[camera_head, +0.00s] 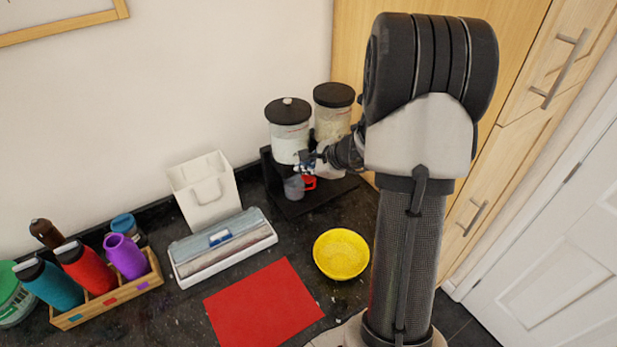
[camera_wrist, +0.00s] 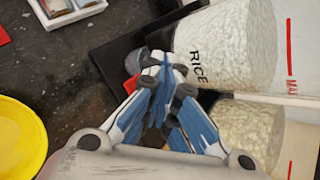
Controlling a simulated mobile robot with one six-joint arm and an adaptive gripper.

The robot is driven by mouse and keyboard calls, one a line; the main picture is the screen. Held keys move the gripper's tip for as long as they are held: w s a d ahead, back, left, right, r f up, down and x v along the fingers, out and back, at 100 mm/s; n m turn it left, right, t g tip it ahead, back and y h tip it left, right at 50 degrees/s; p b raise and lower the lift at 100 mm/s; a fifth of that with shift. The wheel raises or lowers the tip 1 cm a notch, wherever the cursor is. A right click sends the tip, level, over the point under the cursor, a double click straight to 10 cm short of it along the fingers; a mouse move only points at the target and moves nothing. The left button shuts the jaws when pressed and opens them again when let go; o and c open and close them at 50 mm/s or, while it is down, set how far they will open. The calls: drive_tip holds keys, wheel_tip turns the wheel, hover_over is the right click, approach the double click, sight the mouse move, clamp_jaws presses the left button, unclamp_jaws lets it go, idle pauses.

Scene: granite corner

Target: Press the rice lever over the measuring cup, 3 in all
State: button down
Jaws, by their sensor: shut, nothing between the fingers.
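The rice dispenser (camera_head: 289,138) is a clear canister with a black lid, the left of two on a black stand. It bears the word RICE in the wrist view (camera_wrist: 235,40). A greyish see-through cup (camera_head: 294,188), seemingly the measuring cup, stands low at the stand's front. A red piece (camera_head: 309,183) shows beside it; I cannot tell whether it belongs to the cup. My gripper (camera_head: 305,162) is shut and empty at the rice dispenser's lower front, above the cup. It also shows in the wrist view (camera_wrist: 162,65). The lever is hidden, so contact is unclear.
A second dispenser (camera_head: 333,98) stands to the right. A yellow bowl (camera_head: 341,254) and red mat (camera_head: 262,305) lie in front. A wrap box (camera_head: 222,246), white holder (camera_head: 203,190) and wooden bottle rack (camera_head: 108,300) are left. Tall wooden cupboards (camera_head: 480,205) bound the right.

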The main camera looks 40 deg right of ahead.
sight(306, 179)
drive_tip(key=shift+f+b, duration=0.45)
drive_tip(key=shift+b, duration=0.1)
drive_tip(key=shift+f+b, duration=0.8)
drive_tip(key=shift+b, duration=0.1)
idle(0.8)
drive_tip(key=shift+r, duration=0.15)
drive_tip(key=shift+r+p, duration=0.95)
drive_tip(key=shift+r, duration=0.15)
drive_tip(key=shift+r+p, duration=1.9)
drive_tip(key=shift+r, duration=0.7)
drive_tip(key=shift+f, duration=0.1)
